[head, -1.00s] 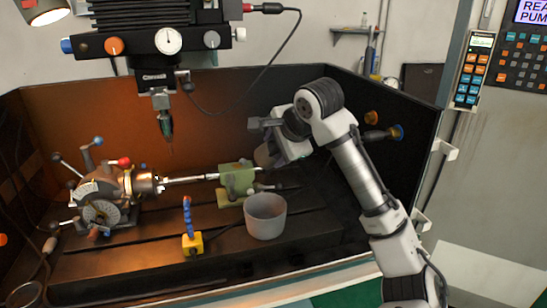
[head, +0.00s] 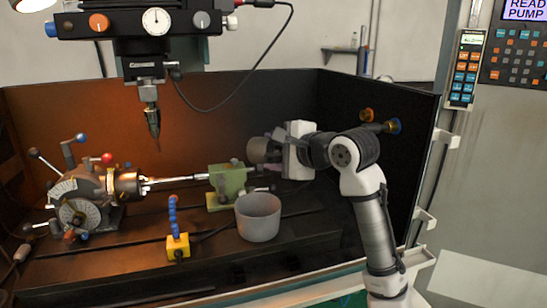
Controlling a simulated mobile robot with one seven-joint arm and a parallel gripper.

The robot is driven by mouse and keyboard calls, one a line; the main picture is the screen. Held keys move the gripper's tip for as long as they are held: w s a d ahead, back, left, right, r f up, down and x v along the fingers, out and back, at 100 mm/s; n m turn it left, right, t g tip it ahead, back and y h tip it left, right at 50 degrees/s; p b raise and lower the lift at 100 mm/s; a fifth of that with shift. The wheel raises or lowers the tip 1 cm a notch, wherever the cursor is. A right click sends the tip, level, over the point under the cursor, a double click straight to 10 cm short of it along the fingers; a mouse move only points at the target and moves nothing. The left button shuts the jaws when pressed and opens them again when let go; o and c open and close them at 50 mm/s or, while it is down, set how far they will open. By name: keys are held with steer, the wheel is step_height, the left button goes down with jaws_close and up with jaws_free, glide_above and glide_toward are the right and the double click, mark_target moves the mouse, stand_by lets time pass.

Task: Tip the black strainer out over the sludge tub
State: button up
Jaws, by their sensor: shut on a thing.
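My gripper (head: 280,149) is at the centre right, above and slightly right of the grey tub. It is shut on a dark round cup-like thing, which I take for the black strainer (head: 261,151). The strainer looks tipped sideways, but its mouth and contents cannot be made out. The grey open-topped tub, taken for the sludge tub (head: 259,220), stands upright on the machine table. The strainer is higher than the tub's rim and apart from it. The inside of the tub is mostly hidden.
A green tailstock (head: 228,184) stands just behind and left of the tub. A blue hose on a yellow base (head: 178,245) is left of it. Dark enclosure walls surround the table.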

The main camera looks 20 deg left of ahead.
steer(key=shift+d+f+m+t+y+b, duration=0.1)
steer(key=shift+f+m+t+y+b, duration=0.75)
steer(key=shift+y+b, duration=0.75)
steer(key=shift+d+f+m+t+y+b, duration=0.1)
steer(key=shift+f+m+t+y+b, duration=0.45)
steer(key=shift+f+t+y+b, duration=0.75)
steer(key=shift+g+b, duration=0.25)
steer(key=shift+b, duration=0.3)
stand_by(0.5)
